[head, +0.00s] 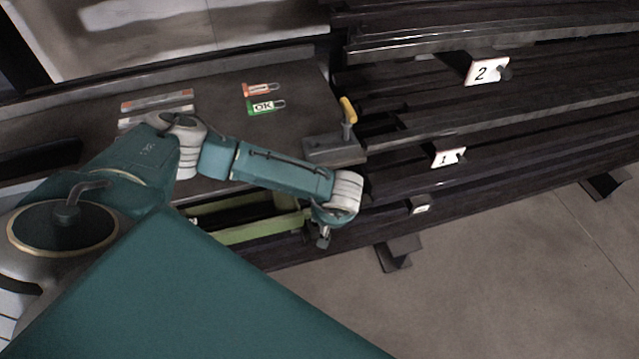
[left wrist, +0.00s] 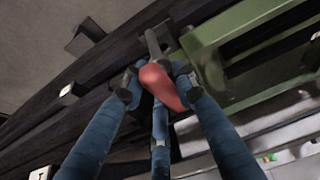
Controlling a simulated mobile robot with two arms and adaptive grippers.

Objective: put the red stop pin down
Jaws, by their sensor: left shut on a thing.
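The red stop pin shows in the left wrist view, with a rounded red handle (left wrist: 161,84) and a dark grey metal end above it. My left gripper (left wrist: 160,88) is shut on the red handle, its blue fingers around it. The metal end lies beside the corner of a green frame in that view; I cannot tell whether they touch. In the head view my left gripper (head: 324,236) hangs at the near right end of the green frame (head: 248,236), and the red pin cannot be made out there. My right gripper is not in view.
A yellow-handled pin (head: 348,110) stands upright in a dark block (head: 335,151) at the table's right edge. An orange tag (head: 258,89) and a green OK tag (head: 262,107) lie on the table. Dark conveyor rails with plates 2 (head: 482,72) and 1 (head: 446,157) run right.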

